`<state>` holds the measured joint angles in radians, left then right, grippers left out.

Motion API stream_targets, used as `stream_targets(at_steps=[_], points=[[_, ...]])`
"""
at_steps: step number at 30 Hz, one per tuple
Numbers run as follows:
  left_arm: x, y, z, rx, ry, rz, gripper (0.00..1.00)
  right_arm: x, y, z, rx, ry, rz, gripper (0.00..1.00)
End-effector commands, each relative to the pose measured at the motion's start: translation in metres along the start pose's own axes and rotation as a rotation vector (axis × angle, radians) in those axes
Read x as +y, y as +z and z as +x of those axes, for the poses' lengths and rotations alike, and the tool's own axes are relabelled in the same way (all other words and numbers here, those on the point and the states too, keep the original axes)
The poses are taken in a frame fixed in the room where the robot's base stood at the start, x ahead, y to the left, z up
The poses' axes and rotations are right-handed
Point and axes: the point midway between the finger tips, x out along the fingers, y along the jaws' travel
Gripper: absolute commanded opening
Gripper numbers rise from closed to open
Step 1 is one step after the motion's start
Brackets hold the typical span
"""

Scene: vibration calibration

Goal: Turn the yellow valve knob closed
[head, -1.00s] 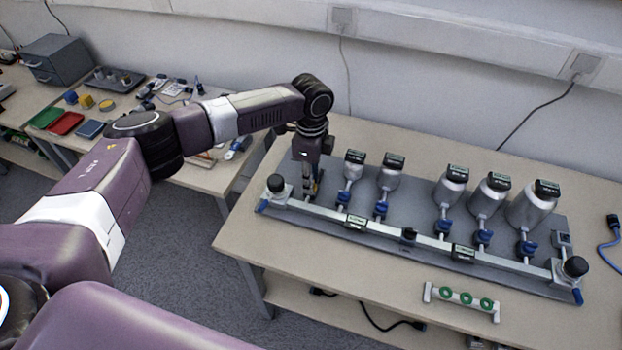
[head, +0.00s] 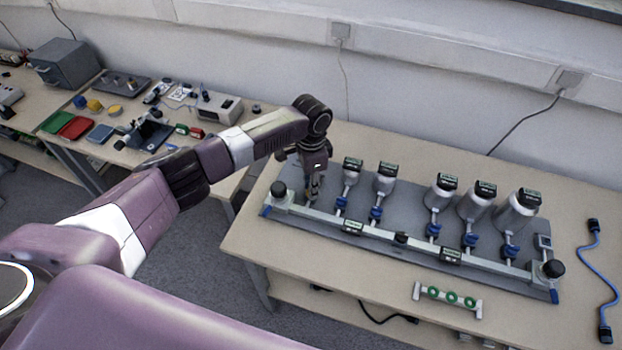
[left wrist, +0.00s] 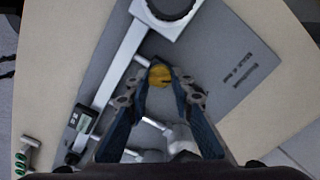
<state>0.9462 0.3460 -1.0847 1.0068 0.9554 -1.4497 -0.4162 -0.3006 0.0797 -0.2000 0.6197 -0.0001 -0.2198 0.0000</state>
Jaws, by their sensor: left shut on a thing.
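The yellow valve knob (left wrist: 160,75) shows in the left wrist view, low on a short silver branch beside the manifold pipe. My left gripper (head: 313,192) points down at the left end of the grey board (head: 400,259) in the head view. In the left wrist view its two fingertips (left wrist: 161,83) stand on either side of the knob and are shut on it. In the head view the gripper mostly hides the knob. My right gripper is not in view.
Several silver canisters (head: 440,195) with blue valves stand to the right of my gripper. A silver pipe (head: 375,232) with black end knobs runs along the board's front. A green-ringed rack (head: 448,298) and a blue cable (head: 598,265) lie on the bare table.

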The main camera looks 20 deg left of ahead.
Motion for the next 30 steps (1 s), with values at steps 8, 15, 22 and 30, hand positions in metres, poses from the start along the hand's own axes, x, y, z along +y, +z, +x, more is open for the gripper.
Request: stream_targets(at_steps=[8, 15, 22, 30], points=[[0.001, -0.001, -0.005, 0.001, 0.003, -0.264, 0.0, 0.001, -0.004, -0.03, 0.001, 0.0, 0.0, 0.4], [0.001, -0.001, -0.004, 0.001, 0.003, -0.491, 0.0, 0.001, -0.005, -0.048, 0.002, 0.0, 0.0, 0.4], [0.0, -0.001, -0.004, 0.002, 0.001, -0.688, 0.0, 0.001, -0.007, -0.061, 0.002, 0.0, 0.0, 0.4], [0.0, -0.001, -0.003, 0.003, 0.0, -0.855, 0.0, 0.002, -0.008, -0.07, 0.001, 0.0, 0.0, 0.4]])
